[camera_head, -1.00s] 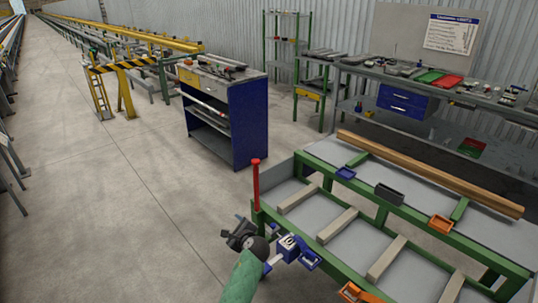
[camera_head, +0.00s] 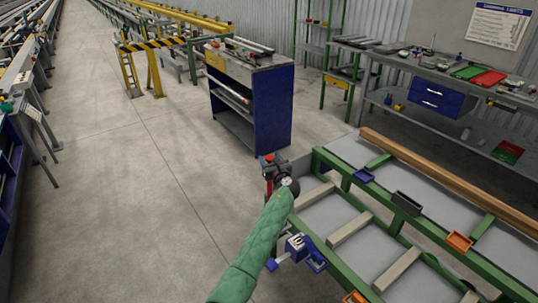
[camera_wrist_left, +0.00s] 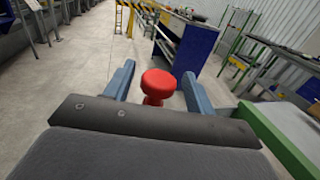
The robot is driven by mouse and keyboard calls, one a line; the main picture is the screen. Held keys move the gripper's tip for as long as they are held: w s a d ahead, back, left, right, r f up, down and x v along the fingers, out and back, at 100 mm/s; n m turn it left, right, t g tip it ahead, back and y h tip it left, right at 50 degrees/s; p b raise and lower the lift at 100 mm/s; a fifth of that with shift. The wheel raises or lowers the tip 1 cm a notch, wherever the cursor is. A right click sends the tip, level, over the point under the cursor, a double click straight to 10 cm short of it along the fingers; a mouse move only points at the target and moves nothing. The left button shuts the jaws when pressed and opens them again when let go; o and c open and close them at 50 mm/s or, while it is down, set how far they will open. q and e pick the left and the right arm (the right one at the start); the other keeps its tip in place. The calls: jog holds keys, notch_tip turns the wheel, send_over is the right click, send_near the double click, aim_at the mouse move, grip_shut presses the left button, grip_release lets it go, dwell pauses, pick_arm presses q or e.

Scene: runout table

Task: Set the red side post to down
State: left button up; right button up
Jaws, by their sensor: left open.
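In the head view only a little red shows, because my left gripper (camera_head: 270,166) and wrist cover the rest. In the left wrist view the post's round red cap (camera_wrist_left: 158,84) sits between the two blue fingers of my left gripper (camera_wrist_left: 158,88). The fingers are open, with a gap to the cap on both sides. My right gripper is not in view.
A wooden beam (camera_head: 450,180) lies along the table. A blue cabinet (camera_head: 272,110) stands behind. Open floor (camera_head: 130,210) lies to the left.

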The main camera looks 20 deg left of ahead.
pick_arm(q)
jog(key=shift+x, duration=1)
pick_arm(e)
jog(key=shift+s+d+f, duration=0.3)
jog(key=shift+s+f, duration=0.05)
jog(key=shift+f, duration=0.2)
